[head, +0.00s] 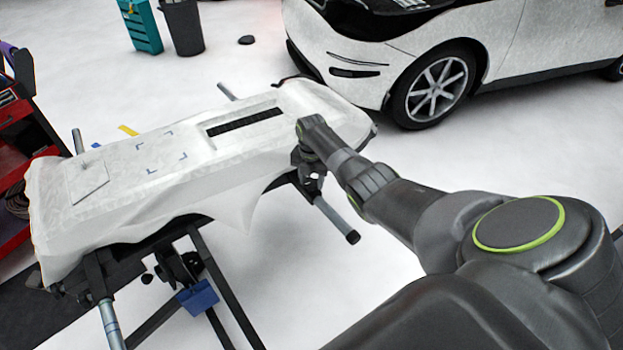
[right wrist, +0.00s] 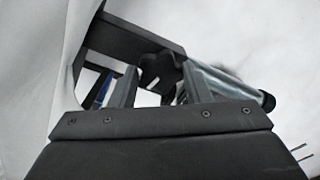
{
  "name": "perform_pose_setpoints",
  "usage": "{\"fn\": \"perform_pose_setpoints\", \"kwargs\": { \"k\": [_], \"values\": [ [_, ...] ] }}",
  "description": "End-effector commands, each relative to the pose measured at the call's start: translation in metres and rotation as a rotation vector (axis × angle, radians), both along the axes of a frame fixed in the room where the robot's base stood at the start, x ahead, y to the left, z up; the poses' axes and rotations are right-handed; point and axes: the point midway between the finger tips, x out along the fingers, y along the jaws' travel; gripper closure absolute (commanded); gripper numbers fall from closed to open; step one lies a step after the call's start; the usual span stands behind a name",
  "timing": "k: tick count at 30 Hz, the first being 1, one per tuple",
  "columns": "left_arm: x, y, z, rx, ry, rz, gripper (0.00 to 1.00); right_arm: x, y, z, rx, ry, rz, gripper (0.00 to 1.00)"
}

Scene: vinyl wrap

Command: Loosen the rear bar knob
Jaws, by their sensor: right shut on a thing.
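A dark lobed knob (right wrist: 160,72) sits on the black stand frame beside a grey metal bar (right wrist: 228,84) in the right wrist view. My right gripper (right wrist: 159,86) is shut on this knob, with one finger on each side of it. In the head view my right gripper (head: 314,181) is at the right end of the covered panel, just under its edge, and the wrist hides most of the knob. The same bar (head: 337,220) sticks out below it towards the front right. My left gripper is not in view.
A white-wrapped bumper panel (head: 120,190) lies on the black stand (head: 228,290), its film hanging over the edge. Another bar (head: 110,325) sticks out at the near left. A car (head: 400,60) stands behind, and a red cart (head: 15,130) at left. The floor at right is clear.

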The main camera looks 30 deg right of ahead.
Motion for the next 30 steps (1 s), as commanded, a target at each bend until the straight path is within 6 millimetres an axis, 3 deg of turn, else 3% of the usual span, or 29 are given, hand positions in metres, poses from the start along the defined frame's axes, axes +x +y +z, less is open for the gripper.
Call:
{"fn": "perform_pose_setpoints", "kwargs": {
  "k": [4,5,9,20,30],
  "values": [
    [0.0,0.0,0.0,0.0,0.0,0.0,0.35,0.002,0.0,0.002,0.0,-0.005,0.002,0.79],
    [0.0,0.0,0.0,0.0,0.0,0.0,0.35,0.002,0.0,0.002,0.0,-0.005,0.002,0.53],
    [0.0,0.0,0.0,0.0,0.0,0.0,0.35,0.001,0.0,0.001,0.0,-0.004,0.001,0.35],
    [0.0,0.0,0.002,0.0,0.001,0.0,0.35,0.001,0.0,0.005,0.0,-0.001,0.0,0.35],
    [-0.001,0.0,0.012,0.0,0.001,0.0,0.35,0.001,0.0,0.058,0.0,-0.005,0.001,0.35]
  ]
}}
